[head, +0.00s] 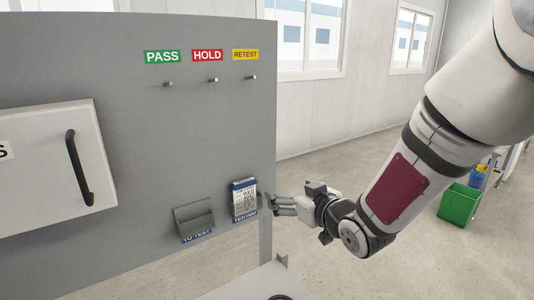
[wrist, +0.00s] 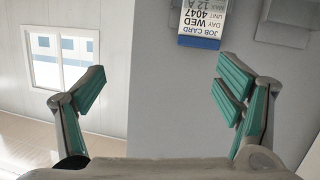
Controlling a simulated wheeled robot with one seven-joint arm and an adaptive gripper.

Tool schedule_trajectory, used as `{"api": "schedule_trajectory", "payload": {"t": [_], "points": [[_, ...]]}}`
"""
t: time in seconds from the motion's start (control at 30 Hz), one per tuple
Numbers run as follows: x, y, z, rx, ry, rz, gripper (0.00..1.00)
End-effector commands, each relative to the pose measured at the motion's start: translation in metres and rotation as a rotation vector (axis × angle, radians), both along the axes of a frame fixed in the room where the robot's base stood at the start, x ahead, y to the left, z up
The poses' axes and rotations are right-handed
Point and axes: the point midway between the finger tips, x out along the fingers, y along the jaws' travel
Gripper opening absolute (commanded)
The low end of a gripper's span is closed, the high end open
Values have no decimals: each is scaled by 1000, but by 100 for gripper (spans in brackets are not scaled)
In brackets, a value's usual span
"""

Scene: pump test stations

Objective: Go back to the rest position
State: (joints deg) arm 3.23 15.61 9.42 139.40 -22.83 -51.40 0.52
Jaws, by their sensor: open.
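My gripper (head: 276,204) is at the right edge of the grey panel (head: 225,130), just right of the job card. In the wrist view my gripper (wrist: 158,90) is open with nothing between its teal-padded fingers. The job card (head: 244,197) stands in the holder marked TESTED (head: 245,215) on the panel. In the wrist view the job card (wrist: 202,20) appears upside down, beyond the fingertips and apart from them, with WED and 4047 on it.
An empty TO TEST holder (head: 195,220) is left of the card. Three pegs sit under PASS (head: 162,56), HOLD (head: 207,55) and RETEST (head: 245,54) labels. A white cabinet door (head: 45,165) is at left. A green bin (head: 459,204) stands on open floor at right.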

Motion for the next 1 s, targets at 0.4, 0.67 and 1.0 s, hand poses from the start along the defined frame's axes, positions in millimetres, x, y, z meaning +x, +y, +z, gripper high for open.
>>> {"api": "schedule_trajectory", "payload": {"t": [0.4, 0.67, 1.0], "points": [[-94, -99, 56, -181, 348, -334, 85], [-206, -128, 71, -145, 609, -463, 85], [-304, -126, 70, -86, 828, -483, 85]]}}
